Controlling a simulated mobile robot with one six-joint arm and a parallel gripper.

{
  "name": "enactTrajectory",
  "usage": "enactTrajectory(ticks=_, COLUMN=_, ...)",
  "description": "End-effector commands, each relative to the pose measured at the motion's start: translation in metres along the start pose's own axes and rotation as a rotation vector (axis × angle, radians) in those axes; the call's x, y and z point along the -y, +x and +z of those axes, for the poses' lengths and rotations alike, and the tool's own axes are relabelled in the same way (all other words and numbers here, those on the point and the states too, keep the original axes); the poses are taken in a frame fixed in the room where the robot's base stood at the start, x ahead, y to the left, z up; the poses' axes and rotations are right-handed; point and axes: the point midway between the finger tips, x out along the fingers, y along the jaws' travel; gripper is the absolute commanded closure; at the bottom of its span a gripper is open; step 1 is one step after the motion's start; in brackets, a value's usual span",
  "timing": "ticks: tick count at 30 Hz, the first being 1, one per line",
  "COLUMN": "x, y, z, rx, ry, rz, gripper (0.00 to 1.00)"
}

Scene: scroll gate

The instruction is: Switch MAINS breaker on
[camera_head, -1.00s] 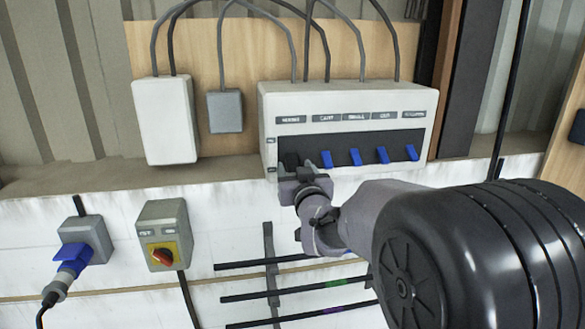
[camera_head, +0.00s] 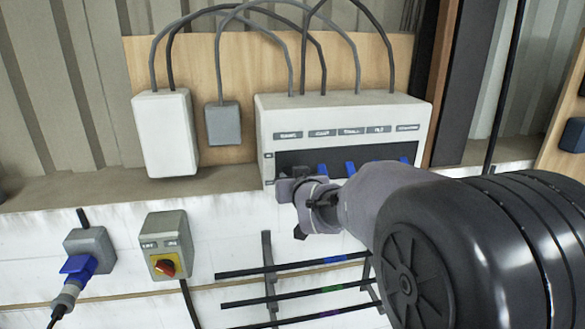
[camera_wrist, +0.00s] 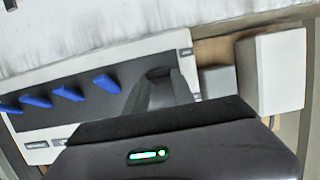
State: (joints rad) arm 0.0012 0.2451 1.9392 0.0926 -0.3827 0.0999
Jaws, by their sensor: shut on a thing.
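The white breaker panel (camera_head: 415,112) hangs on the wall with a row of blue levers, such as this one (camera_head: 322,169), under small grey labels. The leftmost label (camera_head: 288,135) is too blurred to read for sure. My gripper (camera_head: 290,182) is at the left end of the row, shut on the leftmost breaker lever, which is mostly hidden by the jaws. The wrist view shows my gripper (camera_wrist: 158,85) against the dark strip, beside the blue levers (camera_wrist: 68,92). Whether the held lever is up or down cannot be told.
A white box (camera_head: 165,135) and a small grey box (camera_head: 222,124) are left of the panel, with cables looping above. Below are a red-and-yellow rotary switch (camera_head: 164,266), a blue plug (camera_head: 78,266) and a rack of dark rods (camera_head: 290,268).

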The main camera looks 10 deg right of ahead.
Motion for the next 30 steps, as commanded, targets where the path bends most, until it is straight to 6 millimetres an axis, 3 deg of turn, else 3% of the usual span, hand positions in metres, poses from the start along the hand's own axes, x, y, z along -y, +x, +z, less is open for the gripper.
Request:
enactTrajectory(ticks=1, x=0.000, y=-0.004, z=-0.015, rx=0.041, ry=0.001, rz=0.000, gripper=1.00)
enactTrajectory(ticks=6, x=0.000, y=-0.005, z=-0.025, rx=0.200, ry=0.000, rz=0.001, gripper=1.00)
enactTrajectory(ticks=21, x=0.000, y=0.003, z=-0.043, rx=0.657, ry=-0.002, rz=0.000, gripper=1.00)
enactTrajectory(ticks=30, x=-0.001, y=0.008, z=-0.051, rx=0.847, ry=-0.003, rz=0.001, gripper=1.00)
